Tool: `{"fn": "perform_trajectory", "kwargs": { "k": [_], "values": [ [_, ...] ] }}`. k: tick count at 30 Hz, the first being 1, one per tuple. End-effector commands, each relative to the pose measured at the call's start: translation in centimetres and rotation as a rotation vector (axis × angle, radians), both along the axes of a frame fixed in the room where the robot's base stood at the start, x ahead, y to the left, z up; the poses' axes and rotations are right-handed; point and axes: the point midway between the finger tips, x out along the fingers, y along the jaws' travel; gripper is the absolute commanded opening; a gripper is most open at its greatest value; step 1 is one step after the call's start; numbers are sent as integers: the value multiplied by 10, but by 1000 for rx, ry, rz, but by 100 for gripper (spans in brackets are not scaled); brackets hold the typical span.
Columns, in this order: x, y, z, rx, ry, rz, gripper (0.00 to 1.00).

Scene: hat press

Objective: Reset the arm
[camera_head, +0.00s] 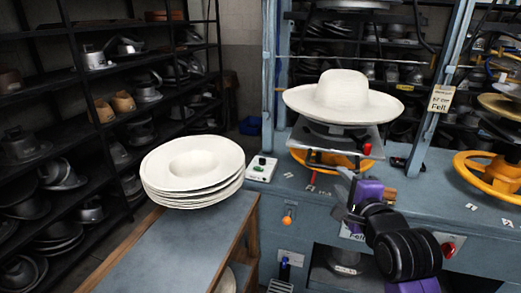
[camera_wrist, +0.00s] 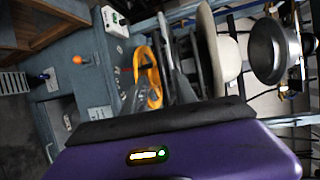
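My gripper (camera_head: 347,188) is in front of the blue press bench, low and right of centre in the head view. Its purple and black wrist reaches in from the lower right. In the wrist view its purple body fills the bottom, with grey finger parts above it; whether they are apart is unclear. I see nothing held. A white wide-brimmed hat (camera_head: 342,96) sits on the press form, above and apart from my gripper. It also shows sideways in the wrist view (camera_wrist: 222,50).
A stack of white hat blanks (camera_head: 192,166) lies on the table (camera_head: 185,245) at left. An orange handwheel (camera_head: 487,178) is at right. A control box with a green button (camera_head: 261,168) sits on the bench. Dark shelves (camera_head: 70,78) with hat forms line the left.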

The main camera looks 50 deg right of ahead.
Motion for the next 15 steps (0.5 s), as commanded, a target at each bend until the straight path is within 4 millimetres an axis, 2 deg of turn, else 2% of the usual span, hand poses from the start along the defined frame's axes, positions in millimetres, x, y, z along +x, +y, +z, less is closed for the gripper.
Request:
{"fn": "perform_trajectory", "kwargs": {
  "k": [8,11,15],
  "values": [
    [0,0,2,-39,27,9,34],
    [2,-2,16,-159,65,24,34],
    [7,4,41,-423,149,53,34]
  ]
}}
